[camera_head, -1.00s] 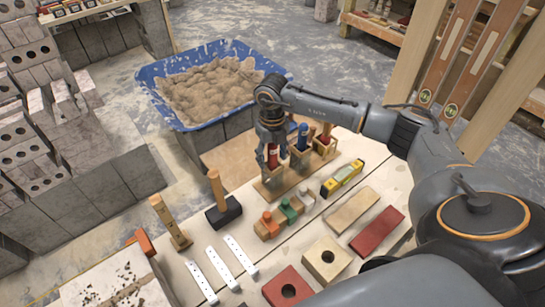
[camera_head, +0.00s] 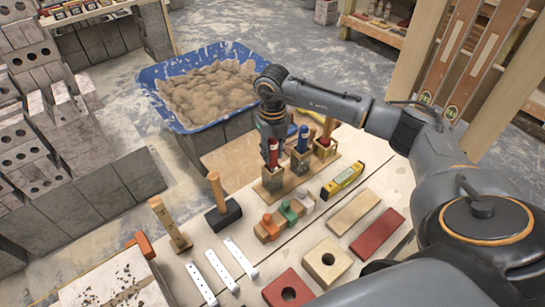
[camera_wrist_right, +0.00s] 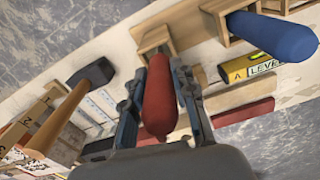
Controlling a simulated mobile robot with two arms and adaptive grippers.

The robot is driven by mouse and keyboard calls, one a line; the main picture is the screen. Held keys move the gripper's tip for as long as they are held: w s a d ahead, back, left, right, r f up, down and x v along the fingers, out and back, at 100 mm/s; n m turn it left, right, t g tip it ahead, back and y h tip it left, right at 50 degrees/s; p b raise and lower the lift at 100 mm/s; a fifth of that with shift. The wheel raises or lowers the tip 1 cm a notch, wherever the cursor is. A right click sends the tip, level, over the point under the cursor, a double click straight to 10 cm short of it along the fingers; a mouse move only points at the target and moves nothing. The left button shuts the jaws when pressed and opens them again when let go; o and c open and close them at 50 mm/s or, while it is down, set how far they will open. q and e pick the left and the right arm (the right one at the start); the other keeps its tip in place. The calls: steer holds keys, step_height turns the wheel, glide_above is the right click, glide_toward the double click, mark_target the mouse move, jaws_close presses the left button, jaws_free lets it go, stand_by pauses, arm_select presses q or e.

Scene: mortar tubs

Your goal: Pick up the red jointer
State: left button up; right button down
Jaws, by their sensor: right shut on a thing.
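The red jointer (camera_head: 273,153) stands upright at the left end of the wooden rack, its handle up. My right gripper (camera_head: 271,143) is above the rack and shut on that handle. In the right wrist view the red handle (camera_wrist_right: 160,105) lies between the two fingers of the right gripper (camera_wrist_right: 161,78). The handle's far end is at the wooden slot (camera_wrist_right: 153,38); the jointer's metal part is hidden. My left gripper is not in view.
A blue-handled tool (camera_head: 302,138) stands in the neighbouring slot, close to my right gripper. A yellow level (camera_head: 342,180), a black-headed mallet (camera_head: 223,215) and several blocks lie on the table. A blue tub of mortar (camera_head: 157,105) stands behind.

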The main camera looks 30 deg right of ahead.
step_height(320, 180, up, 15)
steer(key=shift+r+b, duration=0.2)
steer(key=shift+b, duration=0.2)
steer(key=c, duration=1.8)
jaws_free()
jaws_close()
